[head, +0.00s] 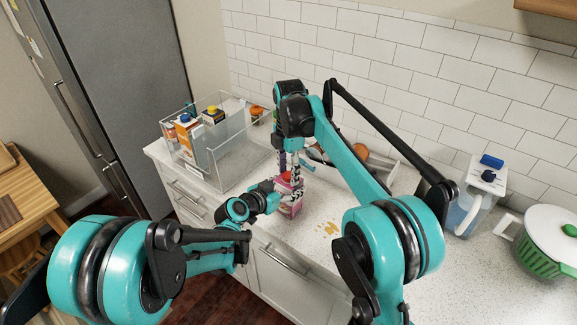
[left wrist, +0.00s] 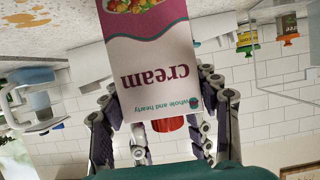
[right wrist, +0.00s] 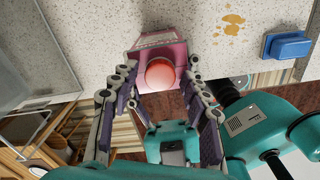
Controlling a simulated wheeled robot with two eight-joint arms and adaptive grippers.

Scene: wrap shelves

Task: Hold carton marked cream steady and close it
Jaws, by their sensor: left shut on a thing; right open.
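The carton marked cream (head: 289,204) stands upright on the counter, pink and white with a red cap (head: 287,177) at its top. Its label shows upside down in the left wrist view (left wrist: 150,60). My left gripper (head: 272,196) is shut on the carton's body, one finger along each side. My right gripper (head: 294,172) is open and points down over the carton's top. In the right wrist view its fingers stand on either side of the red cap (right wrist: 161,74), apart from it. How tightly the cap sits cannot be told.
A clear bin (head: 225,157) with several cartons stands at the left counter end. Yellowish stains (head: 330,228) lie right of the carton. The tiled wall is behind.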

